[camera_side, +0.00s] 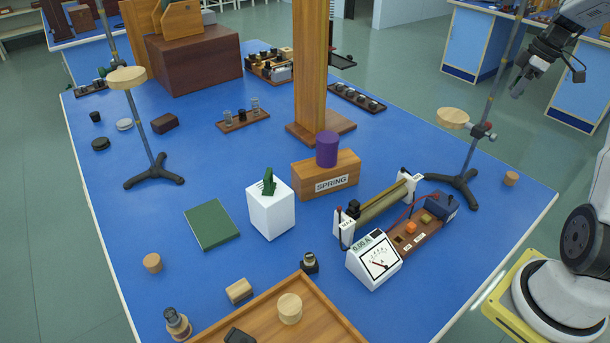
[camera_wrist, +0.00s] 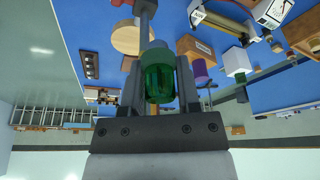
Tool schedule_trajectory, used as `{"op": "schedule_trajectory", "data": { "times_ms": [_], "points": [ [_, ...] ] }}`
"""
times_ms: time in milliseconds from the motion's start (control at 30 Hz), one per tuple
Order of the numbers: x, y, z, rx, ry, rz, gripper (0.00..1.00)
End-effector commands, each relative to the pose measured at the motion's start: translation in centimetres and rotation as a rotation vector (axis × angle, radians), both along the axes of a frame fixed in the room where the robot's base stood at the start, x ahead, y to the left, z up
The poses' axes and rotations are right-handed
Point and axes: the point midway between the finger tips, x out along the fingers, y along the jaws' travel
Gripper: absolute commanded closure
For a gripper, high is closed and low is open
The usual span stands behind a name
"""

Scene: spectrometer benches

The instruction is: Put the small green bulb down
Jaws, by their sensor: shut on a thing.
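The small green bulb (camera_wrist: 158,82) is between the two dark fingers of my gripper (camera_wrist: 158,92) in the wrist view. The fingers are shut on its sides. In the side view my gripper (camera_side: 524,77) is high at the upper right, in the air beyond the bench's right edge or over it; I cannot tell which. The bulb's green does not show clearly there.
A metal stand with a round wooden disc (camera_side: 453,118) is left of my gripper. The blue bench (camera_side: 400,140) also carries a SPRING block (camera_side: 310,187), a white block (camera_side: 282,212), a meter (camera_side: 372,262) and a wooden tray (camera_side: 250,317). Bench right of the tall post is partly clear.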

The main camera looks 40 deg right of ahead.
Motion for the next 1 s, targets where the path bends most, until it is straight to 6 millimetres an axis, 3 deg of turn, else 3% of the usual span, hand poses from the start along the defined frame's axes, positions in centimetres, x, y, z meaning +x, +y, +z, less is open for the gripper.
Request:
{"op": "schedule_trajectory", "data": {
  "times_ms": [200, 800, 1000],
  "points": [
    [-1.2, -3.5, 1.6, 0.001, 0.002, -0.057, 1.0],
    [5.4, -9.0, -10.5, 0.003, 0.003, -0.412, 1.0],
    [6.5, -9.8, -13.2, 0.002, 0.001, -0.488, 1.0]
  ]
}}
